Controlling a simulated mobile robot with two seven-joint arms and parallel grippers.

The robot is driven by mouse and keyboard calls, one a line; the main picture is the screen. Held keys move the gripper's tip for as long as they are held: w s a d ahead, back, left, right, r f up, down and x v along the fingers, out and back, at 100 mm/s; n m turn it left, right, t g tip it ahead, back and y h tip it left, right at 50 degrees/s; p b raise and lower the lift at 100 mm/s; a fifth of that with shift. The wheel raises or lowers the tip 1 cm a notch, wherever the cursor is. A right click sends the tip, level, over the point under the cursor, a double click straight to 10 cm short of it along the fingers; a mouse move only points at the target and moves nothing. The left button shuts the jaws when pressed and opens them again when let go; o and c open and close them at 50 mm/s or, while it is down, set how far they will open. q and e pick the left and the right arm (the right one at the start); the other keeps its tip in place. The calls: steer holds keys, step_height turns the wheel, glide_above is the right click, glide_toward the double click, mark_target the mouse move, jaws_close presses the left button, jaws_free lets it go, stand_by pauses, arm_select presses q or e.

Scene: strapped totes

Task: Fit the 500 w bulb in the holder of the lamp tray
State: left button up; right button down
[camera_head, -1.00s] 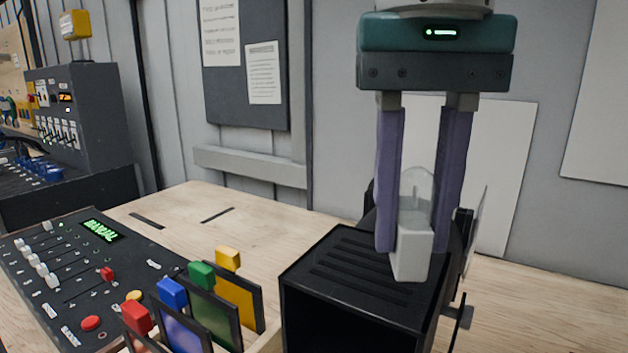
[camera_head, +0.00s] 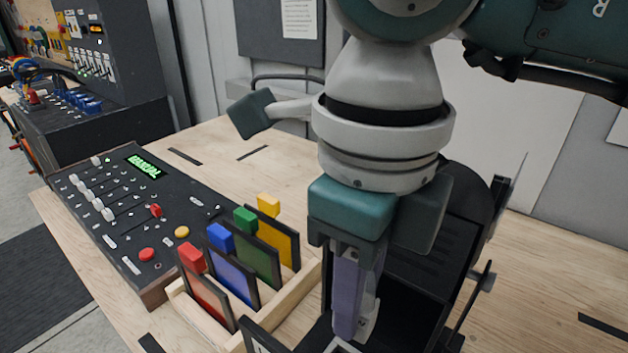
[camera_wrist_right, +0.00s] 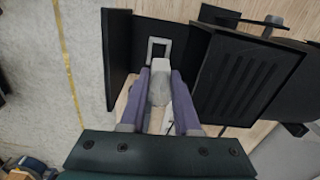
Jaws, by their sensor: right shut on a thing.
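My right gripper (camera_head: 356,325) points down at the open front of the black lamp housing (camera_head: 430,240). It is shut on the bulb (camera_head: 370,305), which has a pale block base and a clear glass envelope; a finger partly hides it in the head view. In the right wrist view the bulb (camera_wrist_right: 160,84) sits between the two purple fingers, base pointing away from the palm. Just beyond the base is a pale rectangular bracket (camera_wrist_right: 151,48), apparently the holder, on the black lamp tray (camera_wrist_right: 180,32). I cannot tell whether base and holder touch. My left gripper is out of view.
A wooden rack (camera_head: 297,318) with red, blue, green and yellow tabbed filter frames stands close left of my right gripper. A black control desk (camera_head: 130,215) with sliders lies further left. The bench top (camera_head: 530,290) is clear at the right.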

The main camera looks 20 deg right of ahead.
steer(key=shift+s+a+f+m, duration=0.15)
steer(key=shift+f+m, duration=0.25)
steer(key=shift+f, duration=0.2)
steer(key=shift+f+b, duration=1.7)
steer(key=shift+f, duration=0.6)
steer(key=shift+f, duration=0.15)
steer(key=shift+f+b, duration=0.35)
steer(key=shift+b, duration=0.15)
steer(key=shift+f+b, duration=0.6)
steer(key=c, duration=0.5)
jaws_free()
steer(key=shift+c, duration=0.2)
